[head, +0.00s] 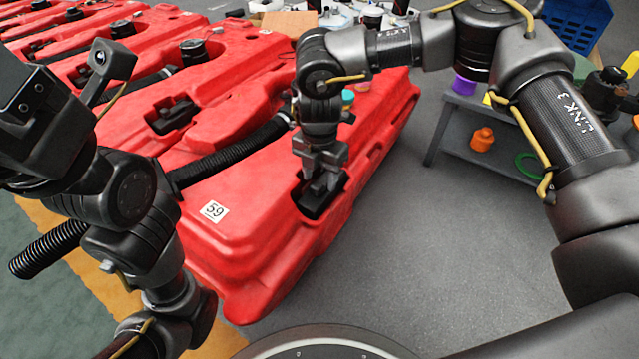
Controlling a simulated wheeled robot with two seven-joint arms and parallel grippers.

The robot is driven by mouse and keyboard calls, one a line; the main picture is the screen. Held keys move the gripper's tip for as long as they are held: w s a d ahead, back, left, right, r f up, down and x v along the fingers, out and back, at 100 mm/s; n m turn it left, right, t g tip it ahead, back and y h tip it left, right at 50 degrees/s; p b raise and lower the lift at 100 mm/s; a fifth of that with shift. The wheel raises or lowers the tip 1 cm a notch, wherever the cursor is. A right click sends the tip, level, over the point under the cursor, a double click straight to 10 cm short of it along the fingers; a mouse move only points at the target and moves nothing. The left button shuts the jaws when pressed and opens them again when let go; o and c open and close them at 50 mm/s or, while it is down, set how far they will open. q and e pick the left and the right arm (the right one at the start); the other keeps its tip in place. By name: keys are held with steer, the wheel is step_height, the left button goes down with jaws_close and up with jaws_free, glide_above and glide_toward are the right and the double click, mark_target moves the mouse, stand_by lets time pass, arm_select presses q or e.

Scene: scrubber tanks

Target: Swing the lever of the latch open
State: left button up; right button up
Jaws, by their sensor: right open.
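The red tank numbered 59 (240,240) lies in the middle of the head view. A black latch (312,208) sits in a recess near its right edge. My right gripper (322,187) points down at this latch from above, with its open fingertips at the latch. The fingers hide part of the latch, so I cannot tell its lever's angle or whether a finger touches it. My left arm (130,190) comes in from the left and bends down to the bottom edge; its gripper is not in view.
Another black fitting (170,115) sits in a recess farther back. A black corrugated hose (230,148) crosses the red tanks. More red tanks stand at the upper left. A grey shelf (485,150) with an orange object (482,139) is at the right. The floor between is clear.

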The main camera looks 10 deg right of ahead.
steer(key=shift+f, duration=0.4)
steer(key=shift+c, duration=0.3)
jaws_close()
steer(key=shift+r, duration=0.1)
